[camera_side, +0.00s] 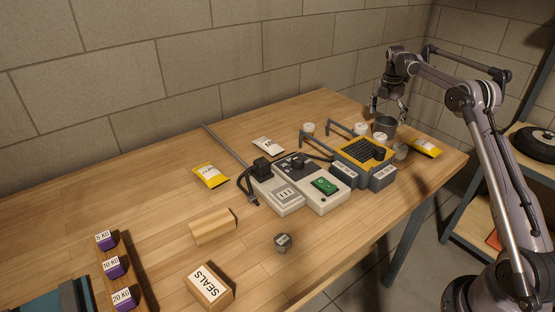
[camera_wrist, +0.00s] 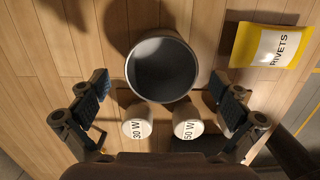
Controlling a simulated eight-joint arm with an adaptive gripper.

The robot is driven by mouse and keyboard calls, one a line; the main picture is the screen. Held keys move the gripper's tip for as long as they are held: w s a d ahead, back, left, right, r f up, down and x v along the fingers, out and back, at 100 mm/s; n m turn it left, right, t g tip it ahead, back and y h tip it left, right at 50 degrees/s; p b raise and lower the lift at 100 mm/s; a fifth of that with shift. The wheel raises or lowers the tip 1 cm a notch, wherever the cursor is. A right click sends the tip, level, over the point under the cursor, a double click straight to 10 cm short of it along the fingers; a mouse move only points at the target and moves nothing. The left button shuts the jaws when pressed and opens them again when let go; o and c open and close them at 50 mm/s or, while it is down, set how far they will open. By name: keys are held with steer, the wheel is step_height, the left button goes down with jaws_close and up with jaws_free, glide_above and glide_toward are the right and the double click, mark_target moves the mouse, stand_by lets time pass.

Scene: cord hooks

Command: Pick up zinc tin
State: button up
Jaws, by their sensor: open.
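The zinc tin appears to be the open, round grey metal tin (camera_side: 384,125) standing upright near the far right end of the table. In the wrist view the tin (camera_wrist: 161,68) is seen from above with a dark, empty-looking inside. My gripper (camera_side: 388,106) is above the tin in the side view, with its fingers spread. In the wrist view my gripper (camera_wrist: 161,99) shows one pad on each side, with the tin ahead and roughly centred between them. The pads are apart from the tin and hold nothing.
White-topped pieces marked 30 W (camera_wrist: 137,122) and 50 W (camera_wrist: 187,123) stand close beside the tin. A yellow RIVETS packet (camera_wrist: 272,46) lies to its right.

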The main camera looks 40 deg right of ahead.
mark_target(385, 124)
steer(key=shift+s+d+f, duration=0.1)
steer(key=shift+d+f, duration=0.05)
steer(key=shift+f, duration=1.45)
steer(key=c, duration=1.4)
steer(key=shift+o, duration=0.2)
steer(key=shift+r, duration=0.15)
